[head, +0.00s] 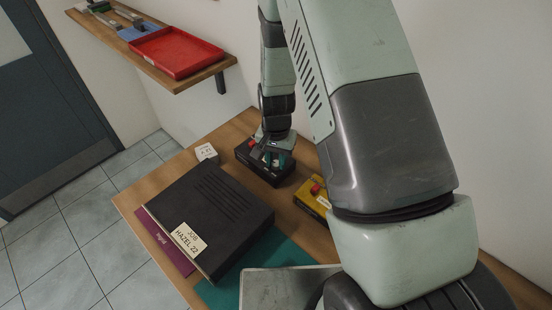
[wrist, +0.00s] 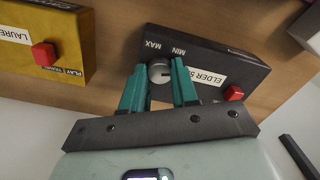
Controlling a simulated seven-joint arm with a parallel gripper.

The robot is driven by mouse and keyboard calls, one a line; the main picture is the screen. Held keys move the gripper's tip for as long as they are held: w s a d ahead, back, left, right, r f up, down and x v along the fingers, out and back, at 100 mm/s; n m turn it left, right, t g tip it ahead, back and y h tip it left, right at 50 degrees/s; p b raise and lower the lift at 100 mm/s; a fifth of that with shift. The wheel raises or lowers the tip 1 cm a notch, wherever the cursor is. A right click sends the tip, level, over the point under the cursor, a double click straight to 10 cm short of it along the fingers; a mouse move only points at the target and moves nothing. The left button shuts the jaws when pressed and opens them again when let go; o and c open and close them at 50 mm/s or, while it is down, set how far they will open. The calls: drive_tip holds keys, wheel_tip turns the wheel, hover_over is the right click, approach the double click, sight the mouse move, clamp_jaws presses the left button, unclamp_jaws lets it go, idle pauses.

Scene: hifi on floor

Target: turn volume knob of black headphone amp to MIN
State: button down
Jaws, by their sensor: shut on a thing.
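The black headphone amp (head: 258,170) stands on the wooden table below my gripper in the head view. In the wrist view the amp (wrist: 215,61) shows MAX and MIN marks, a white label reading "ELDER 5" in part, and a red button (wrist: 233,93). Its grey volume knob (wrist: 159,71) sits between my gripper's two teal fingers (wrist: 160,83), near the MIN and MAX print. The fingers are shut on the knob. The knob's exact pointer setting is hard to read. In the head view the knob is hidden by my gripper (head: 272,159).
A yellow box (head: 313,200) with a red button stands to the amp's right in the head view. A large black case (head: 210,215) labelled "JOB HAZEL 22" lies in front. A small white block (head: 206,152) is at the amp's left. A shelf holds a red tray (head: 177,53).

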sight(276, 163)
drive_tip(key=shift+n, duration=1.1)
drive_tip(key=shift+w, duration=0.1)
drive_tip(key=c, duration=0.9)
unclamp_jaws()
drive_tip(key=shift+o, duration=0.2)
wheel_tip(276, 163, up, 11)
